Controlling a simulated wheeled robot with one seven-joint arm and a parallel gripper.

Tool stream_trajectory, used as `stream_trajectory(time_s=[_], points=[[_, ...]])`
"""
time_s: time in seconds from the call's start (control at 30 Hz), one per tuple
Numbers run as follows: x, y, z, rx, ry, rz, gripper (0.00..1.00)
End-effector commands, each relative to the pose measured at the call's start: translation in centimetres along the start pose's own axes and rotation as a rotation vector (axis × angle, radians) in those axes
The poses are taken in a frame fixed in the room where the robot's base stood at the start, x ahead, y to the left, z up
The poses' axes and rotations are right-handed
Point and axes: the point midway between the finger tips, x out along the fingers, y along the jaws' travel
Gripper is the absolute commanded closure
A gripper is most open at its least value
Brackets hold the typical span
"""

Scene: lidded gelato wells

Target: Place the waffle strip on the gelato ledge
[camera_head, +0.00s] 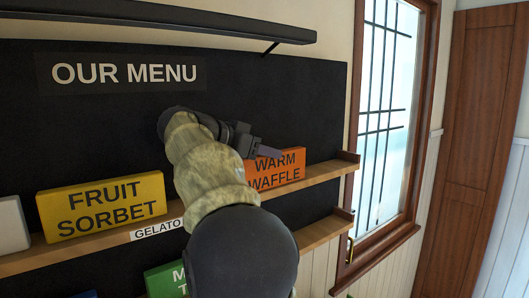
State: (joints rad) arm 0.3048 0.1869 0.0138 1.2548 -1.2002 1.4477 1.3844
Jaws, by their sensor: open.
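The orange waffle strip (278,177), lettered WARM WAFFLE, stands upright on the upper wooden ledge (325,174), near its right end and in front of the black board. This ledge carries a white GELATO label (157,229). My gripper (265,150) is open at the strip's upper left edge, with its fingers overlapping that corner in the picture. I cannot tell whether a finger touches the strip. My arm hides the strip's left side and the ledge left of it.
A yellow FRUIT SORBET strip (101,206) stands left on the same ledge, with a white block (12,225) beyond it. A green strip (164,281), partly hidden, is below. A lower ledge (318,232) and a window (385,110) are at right. A dark shelf (160,18) juts out above.

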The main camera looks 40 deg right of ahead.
Motion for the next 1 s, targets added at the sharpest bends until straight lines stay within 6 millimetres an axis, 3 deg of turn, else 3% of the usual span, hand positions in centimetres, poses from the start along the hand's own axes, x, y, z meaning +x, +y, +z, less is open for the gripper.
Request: stream_trajectory(time_s=[0.3,0.5,1.0], points=[[-4.7,-0.1,0.4,0.001,-0.001,-0.005,0.55],[-6.8,0.0,0.2,-0.001,0.000,-0.001,0.55],[-7.0,0.0,0.0,-0.001,0.000,0.000,0.55]])
